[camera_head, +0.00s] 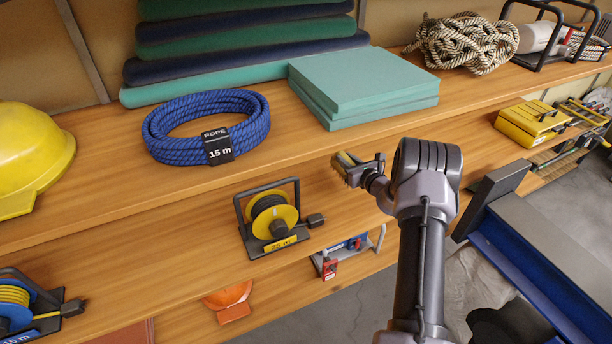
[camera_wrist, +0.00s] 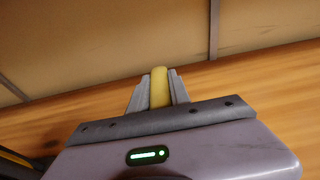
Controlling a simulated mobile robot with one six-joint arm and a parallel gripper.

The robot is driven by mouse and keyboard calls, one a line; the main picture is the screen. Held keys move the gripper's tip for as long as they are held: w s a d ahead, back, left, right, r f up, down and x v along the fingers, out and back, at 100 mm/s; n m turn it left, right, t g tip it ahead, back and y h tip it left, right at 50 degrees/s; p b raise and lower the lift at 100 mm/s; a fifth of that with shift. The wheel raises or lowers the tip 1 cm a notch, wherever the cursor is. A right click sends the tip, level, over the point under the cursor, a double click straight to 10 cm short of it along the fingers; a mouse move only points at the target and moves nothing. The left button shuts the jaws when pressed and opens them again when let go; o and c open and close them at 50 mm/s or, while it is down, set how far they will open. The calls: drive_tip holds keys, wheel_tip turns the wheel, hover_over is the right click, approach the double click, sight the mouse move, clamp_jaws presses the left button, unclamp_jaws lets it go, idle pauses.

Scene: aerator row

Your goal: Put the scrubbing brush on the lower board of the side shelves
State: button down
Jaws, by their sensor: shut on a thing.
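The scrubbing brush (camera_head: 347,168) is a small yellow thing with dark edges, held at the end of my arm in the head view. My gripper (camera_head: 362,167) is shut on it, in front of the shelves' middle board. In the wrist view the yellow brush (camera_wrist: 159,88) shows between the two grey fingers of my gripper (camera_wrist: 158,92). The fingers and arm hide part of the brush. I cannot tell whether the brush touches the board (camera_head: 190,215). I cannot tell which shelves are the side shelves.
A yellow cable reel (camera_head: 272,218) stands left of my gripper. The top board holds a blue rope coil (camera_head: 206,127), teal pads (camera_head: 365,80) and a rope bundle (camera_head: 466,42). A yellow case (camera_head: 530,122) sits at the right. The middle board between reel and gripper is clear.

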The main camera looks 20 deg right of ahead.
drive_tip(key=shift+w+a+f+b, duration=0.75)
drive_tip(key=shift+w+a, duration=0.25)
drive_tip(key=shift+a, duration=0.4)
drive_tip(key=shift+w+a+f+b, duration=0.75)
drive_tip(key=shift+w+a, duration=0.2)
drive_tip(key=shift+a, duration=0.45)
drive_tip(key=shift+w+a+f+b, duration=0.75)
drive_tip(key=shift+w+a, duration=0.25)
drive_tip(key=shift+a, duration=0.4)
drive_tip(key=shift+f, duration=0.25)
drive_tip(key=c, duration=1.2)
unclamp_jaws()
drive_tip(key=shift+r, duration=0.1)
